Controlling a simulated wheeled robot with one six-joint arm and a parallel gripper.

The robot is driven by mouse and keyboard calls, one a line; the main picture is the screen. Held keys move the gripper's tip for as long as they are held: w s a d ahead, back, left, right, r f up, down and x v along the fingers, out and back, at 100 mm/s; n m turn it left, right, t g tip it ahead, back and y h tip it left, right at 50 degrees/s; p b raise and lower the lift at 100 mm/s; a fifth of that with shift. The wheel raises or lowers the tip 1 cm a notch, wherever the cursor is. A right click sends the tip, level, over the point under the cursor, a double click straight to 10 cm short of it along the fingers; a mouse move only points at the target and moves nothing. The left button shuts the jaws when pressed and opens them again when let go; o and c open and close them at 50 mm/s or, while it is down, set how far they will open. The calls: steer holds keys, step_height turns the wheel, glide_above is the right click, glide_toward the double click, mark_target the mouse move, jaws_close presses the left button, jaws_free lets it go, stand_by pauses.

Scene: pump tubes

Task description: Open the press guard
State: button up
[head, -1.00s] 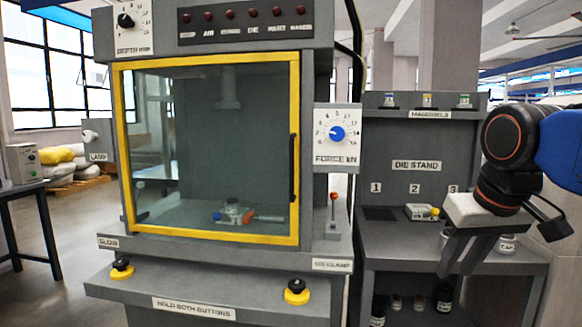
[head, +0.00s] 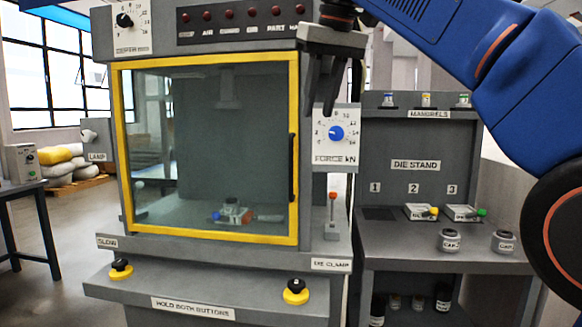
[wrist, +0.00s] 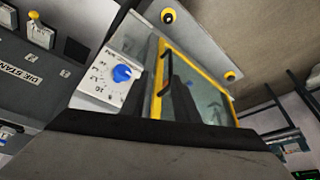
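The press guard (head: 208,242) is a clear panel in a yellow frame on the front of the grey press, and it is closed. Its black vertical handle (head: 292,168) is on the right side of the frame. The guard (wrist: 155,105) and handle (wrist: 165,68) also show tilted in the wrist view. My gripper (head: 322,108) is up at the press's right front, above and right of the handle, fingers pointing down. The fingers look apart with nothing between them. It does not touch the handle.
A force dial (head: 336,134) sits right of the guard, close below my gripper. A red-tipped lever (head: 333,198) stands under it. The die stand (head: 375,240) is at the right, with dies and cups. Two black-topped buttons (head: 295,290) project at the front below the guard.

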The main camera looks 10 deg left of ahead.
mark_target(292, 160)
steer(key=shift+n, duration=0.3)
steer(key=a+x, duration=0.1)
steer(key=x, duration=0.4)
steer(key=a+x, duration=0.1)
steer(key=x, duration=0.5)
steer(key=a+x, duration=0.1)
steer(key=x, duration=0.4)
steer(key=shift+a, duration=0.2)
jaws_close()
